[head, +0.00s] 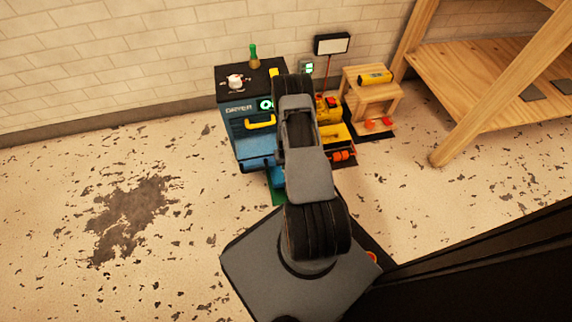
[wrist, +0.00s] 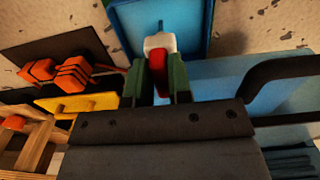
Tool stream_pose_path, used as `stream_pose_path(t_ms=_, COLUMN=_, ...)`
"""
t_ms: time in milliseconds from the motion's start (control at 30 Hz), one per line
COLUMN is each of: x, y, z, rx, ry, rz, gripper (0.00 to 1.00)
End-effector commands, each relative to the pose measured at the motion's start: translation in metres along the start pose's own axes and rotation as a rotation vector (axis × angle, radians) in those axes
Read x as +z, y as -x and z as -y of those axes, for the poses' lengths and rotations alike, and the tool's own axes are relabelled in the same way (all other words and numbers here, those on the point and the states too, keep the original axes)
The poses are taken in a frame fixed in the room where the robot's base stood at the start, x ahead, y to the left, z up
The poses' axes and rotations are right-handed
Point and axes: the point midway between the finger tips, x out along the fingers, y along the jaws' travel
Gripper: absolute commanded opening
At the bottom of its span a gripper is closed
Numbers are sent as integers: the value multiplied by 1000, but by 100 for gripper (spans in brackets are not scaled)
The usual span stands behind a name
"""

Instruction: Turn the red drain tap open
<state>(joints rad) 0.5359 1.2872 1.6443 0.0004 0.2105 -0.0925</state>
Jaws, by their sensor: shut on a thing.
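The red drain tap (wrist: 158,61) is in the upper middle of the wrist view, with a white piece (wrist: 159,42) at its far end. My gripper (wrist: 158,76) has its two green-sided fingers on either side of the red part, shut on it. How far the tap is turned is hard to tell. In the head view my arm covers the gripper and the tap. The dryer (head: 240,109), dark-topped with a blue lower part, stands left of my arm.
A blue tray (wrist: 184,12) lies beyond the tap in the wrist view. Orange-and-black pieces (wrist: 74,73) and a yellow part (wrist: 80,104) are at the left. A wooden stand (head: 371,94) is right of my arm; open floor is at left.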

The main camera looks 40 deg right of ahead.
Motion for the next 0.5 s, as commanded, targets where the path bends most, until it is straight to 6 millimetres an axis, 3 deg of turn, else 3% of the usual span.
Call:
stream_pose_path(t_ms=433, x=-1, y=0, z=0, rx=1, ry=12, rz=-2, gripper=0)
stream_pose_path(t_ms=467, x=-1, y=0, z=0, rx=1, ry=12, rz=-2, gripper=21)
stream_pose_path(t_ms=500, x=-1, y=0, z=0, rx=0, ry=12, rz=-2, gripper=25)
